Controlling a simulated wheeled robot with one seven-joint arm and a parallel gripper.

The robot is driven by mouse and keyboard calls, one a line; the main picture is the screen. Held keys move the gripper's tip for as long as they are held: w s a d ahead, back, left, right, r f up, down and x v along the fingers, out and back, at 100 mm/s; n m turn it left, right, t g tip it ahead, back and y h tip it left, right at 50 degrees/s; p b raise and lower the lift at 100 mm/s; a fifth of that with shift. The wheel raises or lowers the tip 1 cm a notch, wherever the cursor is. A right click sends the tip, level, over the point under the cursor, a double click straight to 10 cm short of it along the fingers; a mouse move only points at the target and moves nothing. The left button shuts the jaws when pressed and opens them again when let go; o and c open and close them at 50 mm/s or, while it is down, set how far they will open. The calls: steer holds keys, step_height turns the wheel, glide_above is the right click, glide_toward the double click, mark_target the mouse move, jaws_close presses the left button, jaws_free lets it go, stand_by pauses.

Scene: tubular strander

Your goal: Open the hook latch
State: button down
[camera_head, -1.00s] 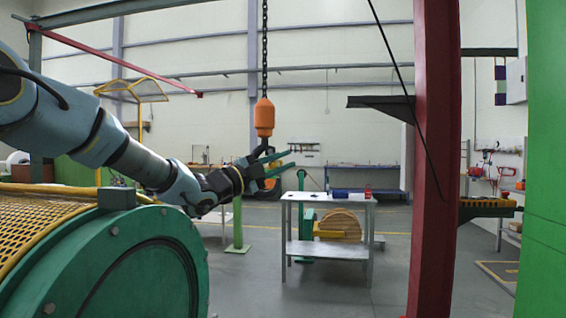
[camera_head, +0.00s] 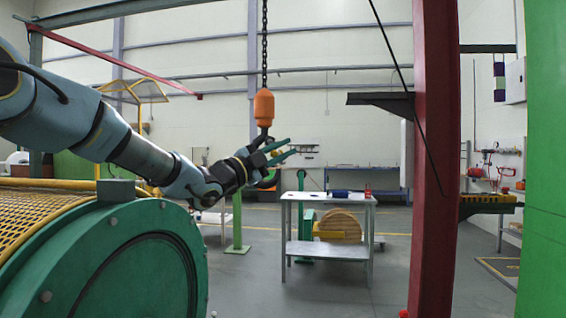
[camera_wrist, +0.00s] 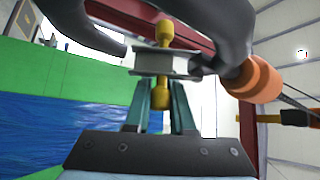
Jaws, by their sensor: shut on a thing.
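The crane hook hangs on a chain under an orange block (camera_head: 263,106). The block also shows at the right of the wrist view (camera_wrist: 258,80). The hook's thick dark body (camera_wrist: 215,35) fills the top of the wrist view, with one dark end at the upper left. Between them is the latch, a grey plate (camera_wrist: 165,62) with a yellow knob above and another below. My gripper (camera_wrist: 160,97) is shut on the lower yellow knob, a teal finger on either side. In the head view my gripper (camera_head: 292,147) reaches to the hook from the left and partly hides it.
A green drum housing (camera_head: 125,265) with yellow mesh stands at the lower left, below my arm. A metal table (camera_head: 330,197) stands behind, and a wooden reel shows within its frame. A red column (camera_head: 435,160) stands to the right. The floor between is clear.

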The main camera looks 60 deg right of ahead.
steer(key=shift+s+r+n+t+h+b, duration=0.1)
steer(key=shift+r+n+t+h+b, duration=0.7)
steer(key=shift+n+t+b, duration=1.8)
steer(key=shift+w+r+n+t+h+b, duration=0.1)
steer(key=shift+r+n+t+h+b, duration=0.25)
steer(key=shift+n+t+h+b, duration=2.1)
steer(key=shift+s+r+n+t+y+b, duration=0.15)
steer(key=shift+r+n+t+b, duration=0.4)
steer(key=shift+n+t+b, duration=2.15)
steer(key=shift+r+n+g+b, duration=0.15)
steer(key=shift+n+g+b, duration=1)
steer(key=shift+n+b, duration=0.1)
steer(key=c, duration=0.8)
jaws_free()
steer(key=shift+o, duration=0.2)
steer(key=shift+m+g+p, duration=0.4)
steer(key=shift+m+p, duration=0.05)
steer(key=shift+m, duration=0.05)
